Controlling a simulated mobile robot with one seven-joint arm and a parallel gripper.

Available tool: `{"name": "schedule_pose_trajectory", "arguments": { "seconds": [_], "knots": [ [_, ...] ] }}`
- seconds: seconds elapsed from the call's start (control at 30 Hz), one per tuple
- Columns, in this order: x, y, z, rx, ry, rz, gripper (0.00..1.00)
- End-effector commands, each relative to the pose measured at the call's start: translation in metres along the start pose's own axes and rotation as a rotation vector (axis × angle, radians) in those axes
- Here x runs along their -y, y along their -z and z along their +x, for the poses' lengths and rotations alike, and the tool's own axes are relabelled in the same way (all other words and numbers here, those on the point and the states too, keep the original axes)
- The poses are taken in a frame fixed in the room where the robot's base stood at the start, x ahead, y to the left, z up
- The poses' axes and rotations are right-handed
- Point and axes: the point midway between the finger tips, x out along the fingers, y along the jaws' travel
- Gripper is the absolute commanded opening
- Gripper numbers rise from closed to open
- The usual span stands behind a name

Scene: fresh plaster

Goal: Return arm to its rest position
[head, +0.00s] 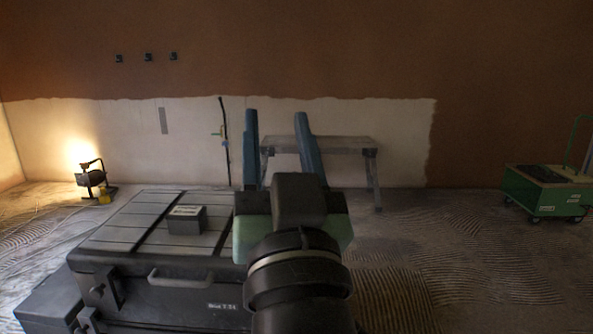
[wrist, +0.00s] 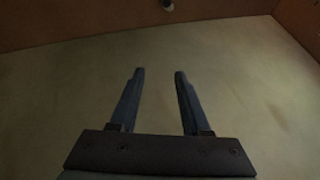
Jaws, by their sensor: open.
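My gripper (head: 279,135) is raised in the middle of the head view, its two blue fingers pointing up and away from me. The fingers are apart with nothing between them. In the wrist view my gripper (wrist: 158,80) also shows open and empty, against a plain pale surface. A small grey box (head: 187,220) with a light label sits on the lid of a dark tool chest (head: 150,262), left of my gripper. My arm hides the right part of the chest.
A grey trestle bench (head: 345,145) stands behind my gripper by the half-plastered wall. A lit work lamp (head: 90,177) stands at the left. A green cart (head: 545,190) stands at the right. The ridged floor (head: 450,260) between arm and cart is clear.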

Motion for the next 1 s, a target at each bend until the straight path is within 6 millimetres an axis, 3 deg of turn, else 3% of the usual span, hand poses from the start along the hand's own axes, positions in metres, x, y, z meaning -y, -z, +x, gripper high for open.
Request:
{"name": "schedule_pose_trajectory", "arguments": {
  "seconds": [0.03, 0.2, 0.3, 1.0],
  "knots": [
    [0.005, 0.048, 0.000, -0.086, -0.016, -0.052, 0.47],
    [0.017, 0.174, -0.028, -0.361, -0.102, -0.213, 0.47],
    [0.019, 0.201, -0.001, -0.329, -0.099, -0.204, 0.47],
    [0.040, 0.388, 0.103, -0.323, -0.097, -0.201, 0.47]
  ]
}}
